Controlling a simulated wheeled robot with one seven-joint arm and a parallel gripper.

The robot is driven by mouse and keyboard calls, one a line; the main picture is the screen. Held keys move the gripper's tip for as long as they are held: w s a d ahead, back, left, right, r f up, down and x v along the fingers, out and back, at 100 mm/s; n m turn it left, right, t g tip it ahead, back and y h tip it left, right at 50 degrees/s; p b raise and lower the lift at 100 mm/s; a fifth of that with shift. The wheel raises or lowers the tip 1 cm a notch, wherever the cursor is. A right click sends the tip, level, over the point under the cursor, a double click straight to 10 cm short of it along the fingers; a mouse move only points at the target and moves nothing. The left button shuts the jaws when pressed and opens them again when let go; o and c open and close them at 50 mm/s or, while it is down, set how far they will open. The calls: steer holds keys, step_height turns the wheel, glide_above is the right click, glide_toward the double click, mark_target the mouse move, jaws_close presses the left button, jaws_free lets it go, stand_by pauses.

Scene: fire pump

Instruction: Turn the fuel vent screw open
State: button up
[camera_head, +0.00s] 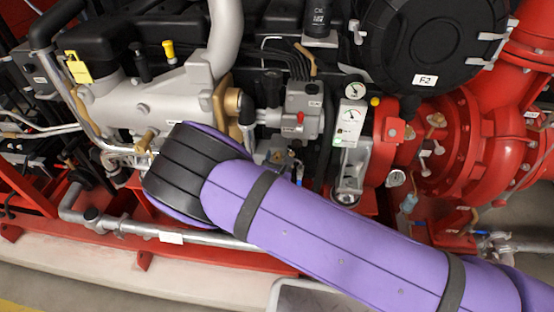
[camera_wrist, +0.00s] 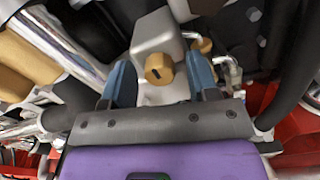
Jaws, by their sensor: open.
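My gripper (camera_wrist: 159,74) is open, with one blue finger to the left of the screw and one to the right. Gaps show between the screw and both fingers, and I cannot tell the depth between them. In the head view my purple arm reaches to the engine's left-middle part and hides the gripper. A brass fitting (camera_head: 145,140) shows just beyond the arm's end; I cannot tell whether it is the same screw.
A second brass part (camera_wrist: 202,46) and a bent metal pipe (camera_wrist: 232,72) lie close to the right finger. A chrome tube (camera_wrist: 60,42) and a large brass part (camera_wrist: 25,68) are at left. A grey pipe (camera_head: 150,230) runs low along the red frame.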

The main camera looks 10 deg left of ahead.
steer(key=shift+w, duration=0.1)
steer(key=c, duration=0.9)
